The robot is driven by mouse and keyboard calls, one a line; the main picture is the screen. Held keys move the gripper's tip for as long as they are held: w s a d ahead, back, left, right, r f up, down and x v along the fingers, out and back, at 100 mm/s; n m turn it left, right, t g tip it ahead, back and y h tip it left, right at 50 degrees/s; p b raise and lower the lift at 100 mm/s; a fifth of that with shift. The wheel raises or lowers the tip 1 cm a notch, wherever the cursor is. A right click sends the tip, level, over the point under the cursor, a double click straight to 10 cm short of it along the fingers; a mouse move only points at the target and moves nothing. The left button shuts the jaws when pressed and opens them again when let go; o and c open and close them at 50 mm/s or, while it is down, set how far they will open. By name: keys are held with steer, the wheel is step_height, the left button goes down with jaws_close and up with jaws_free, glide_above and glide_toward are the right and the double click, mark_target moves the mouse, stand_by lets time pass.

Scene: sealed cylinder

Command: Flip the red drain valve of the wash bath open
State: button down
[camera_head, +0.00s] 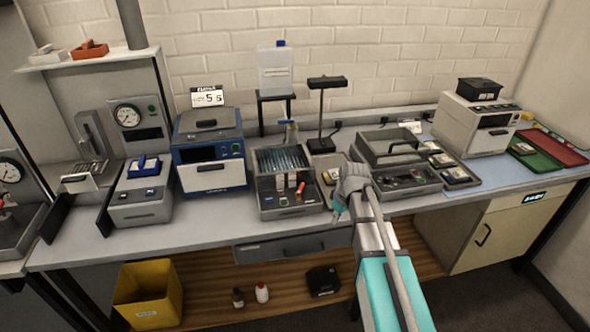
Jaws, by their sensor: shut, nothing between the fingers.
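The wash bath (263,185) is a grey bench unit near the middle of the bench, with an open basin at its top. A small red piece (300,188), which looks like the drain valve, stands tilted at the right of its front; its exact position is too small to tell. My gripper (339,213) is shut and empty, just right of the wash bath near the bench's front edge. It is apart from the red piece. My wrist hides part of the bench behind it.
A blue-fronted oven (210,175) stands left of the bath. A grey lidded unit (400,182) stands close right of my wrist. A black lamp (326,110) and a raised clear bottle (274,75) are behind. A drawer (290,246) lies below the bench edge.

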mark_target(293, 189)
steer(key=w+a+r+n+y+p, duration=0.1)
steer(key=w+a+r+n+p, duration=0.6)
steer(key=w+a+r+p, duration=0.3)
step_height(293, 189, up, 4)
steer(key=shift+w+f+y+p, duration=0.15)
steer(key=shift+w+y+p, duration=0.3)
steer(key=shift+p, duration=0.25)
steer(key=shift+f, duration=0.15)
steer(key=b+x, duration=0.9)
steer(key=shift+w+d, duration=0.1)
steer(key=shift+w, duration=0.05)
steer(key=shift+f, duration=0.35)
